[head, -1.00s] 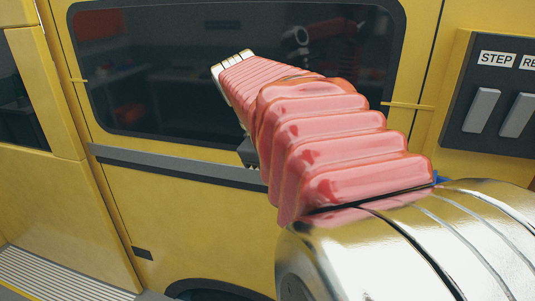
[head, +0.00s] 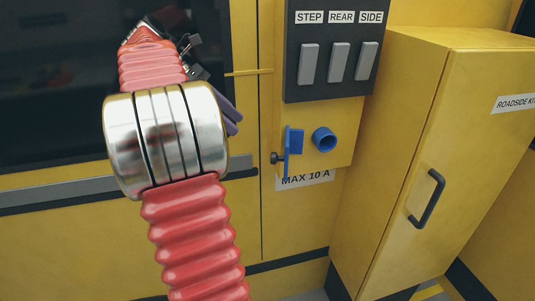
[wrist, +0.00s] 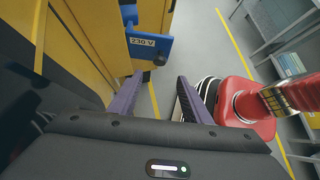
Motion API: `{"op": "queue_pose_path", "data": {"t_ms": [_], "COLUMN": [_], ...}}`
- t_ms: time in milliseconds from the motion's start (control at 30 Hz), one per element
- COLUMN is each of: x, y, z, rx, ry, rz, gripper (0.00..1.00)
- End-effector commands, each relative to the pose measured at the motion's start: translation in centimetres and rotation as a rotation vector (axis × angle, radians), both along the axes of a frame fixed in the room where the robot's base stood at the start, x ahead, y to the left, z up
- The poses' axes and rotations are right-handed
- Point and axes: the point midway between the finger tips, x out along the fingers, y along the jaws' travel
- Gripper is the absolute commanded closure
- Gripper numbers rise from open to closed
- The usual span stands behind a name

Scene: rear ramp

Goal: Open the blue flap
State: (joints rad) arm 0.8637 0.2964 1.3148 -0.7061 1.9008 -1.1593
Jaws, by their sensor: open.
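The blue flap (head: 288,153) stands swung out from the yellow panel, seen nearly edge-on, with a black knob (head: 275,158) on its left side. The round blue socket (head: 324,139) right of it is uncovered. In the wrist view the flap (wrist: 149,46) shows a "230 V" label, just beyond my fingertips. My gripper (wrist: 160,78) is open, with its purple fingers apart and nothing between them. In the head view the gripper (head: 233,113) is left of the flap, a gap between them in the picture; part of it is hidden behind my arm.
Above the socket is a dark switch panel (head: 334,50) labelled STEP, REAR and SIDE. A yellow cabinet (head: 420,120) with a black handle (head: 427,199) stands out at the right. A dark window (head: 50,80) fills the left. Grey floor (wrist: 215,45) with a yellow line lies open in the wrist view.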

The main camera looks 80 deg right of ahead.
Motion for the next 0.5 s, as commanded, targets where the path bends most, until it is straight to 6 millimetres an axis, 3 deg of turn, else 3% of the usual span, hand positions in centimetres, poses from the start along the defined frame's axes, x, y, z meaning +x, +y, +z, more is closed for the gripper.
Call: {"op": "queue_pose_path", "data": {"t_ms": [267,500], "x": [-0.3,-1.9], "y": [0.0,-0.3], "z": [-0.3,-1.8], "rx": [-0.001,-0.001], "ry": [-0.001,-0.001], "rz": [0.001,-0.001], "gripper": [0.56,0.56]}}
